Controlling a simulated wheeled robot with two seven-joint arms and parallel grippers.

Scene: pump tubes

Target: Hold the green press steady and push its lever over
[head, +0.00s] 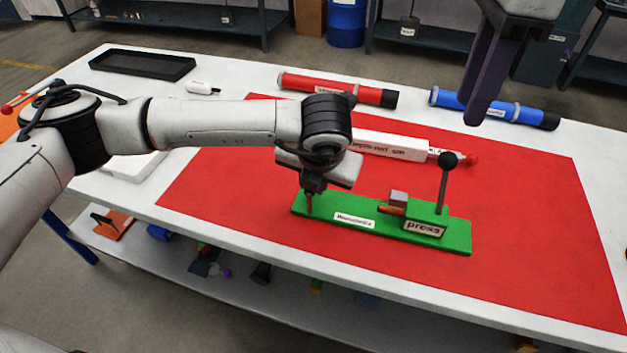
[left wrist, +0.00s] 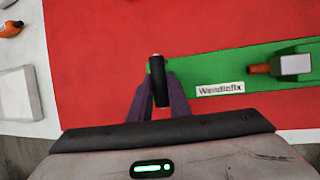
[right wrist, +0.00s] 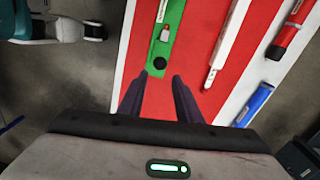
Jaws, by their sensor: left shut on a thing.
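The green press (head: 380,233) lies on the red mat, with its lever standing roughly upright at the right end and a black knob (head: 448,160) on top. It also shows in the right wrist view (right wrist: 152,75). My left gripper (head: 309,207) is at the press's left end, shut on its upright handle (left wrist: 158,78), which is dark with a pale top. My right gripper (head: 480,115) hangs above and to the right of the lever, clear of it. Its two fingers (right wrist: 158,88) are apart with nothing between them.
A white rod box (head: 395,146) with a red end lies behind the press. A red tube (head: 335,89) and a blue tube (head: 495,108) lie at the back. A black tray (head: 142,65) is at the back left. The mat's front right is bare.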

